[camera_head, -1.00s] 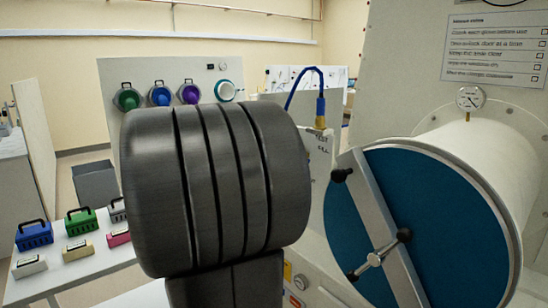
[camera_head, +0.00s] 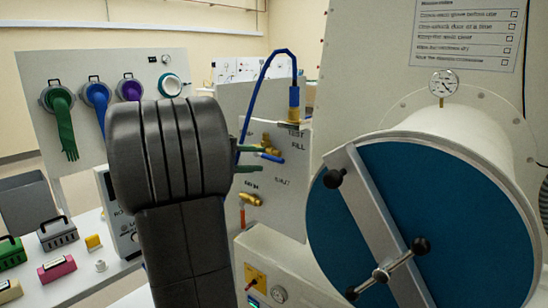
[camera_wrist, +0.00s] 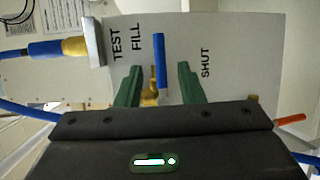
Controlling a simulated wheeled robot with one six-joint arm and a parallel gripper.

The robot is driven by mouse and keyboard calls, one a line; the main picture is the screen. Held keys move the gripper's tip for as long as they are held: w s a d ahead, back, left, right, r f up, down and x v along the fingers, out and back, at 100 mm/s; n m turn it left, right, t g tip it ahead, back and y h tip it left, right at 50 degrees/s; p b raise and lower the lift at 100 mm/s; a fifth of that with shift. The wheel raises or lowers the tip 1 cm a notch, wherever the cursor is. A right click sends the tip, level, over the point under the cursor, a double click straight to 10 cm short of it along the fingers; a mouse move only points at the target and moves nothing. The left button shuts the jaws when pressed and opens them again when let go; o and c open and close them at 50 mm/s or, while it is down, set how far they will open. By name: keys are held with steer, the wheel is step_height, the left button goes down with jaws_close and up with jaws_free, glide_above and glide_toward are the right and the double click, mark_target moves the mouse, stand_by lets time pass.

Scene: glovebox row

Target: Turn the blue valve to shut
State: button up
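The blue valve has a brass body (camera_wrist: 150,95) and a straight blue handle (camera_wrist: 160,62), mounted on a pale panel. In the head view the blue handle (camera_head: 270,157) lies roughly level, pointing right, below the "TEST" and "FILL" labels and above the "SHUT" label. My gripper (camera_wrist: 159,85) has two green fingers, one on each side of the handle and brass stem. Gaps show on both sides, so it is open and holds nothing. In the head view my gripper (camera_head: 250,159) reaches the valve from the left, and my dark arm hides part of the panel.
A blue hose (camera_head: 263,75) arches to a brass fitting above the valve. A second brass valve with an orange handle (camera_head: 242,215) sits lower left. A large blue round door (camera_head: 330,230) with a clamp bar stands close on the right. A table with cases is left.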

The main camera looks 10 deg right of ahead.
mark_target(271, 159)
steer(key=x, duration=0.6)
steer(key=shift+d+p, duration=0.1)
steer(key=shift+p, duration=0.3)
jaws_close()
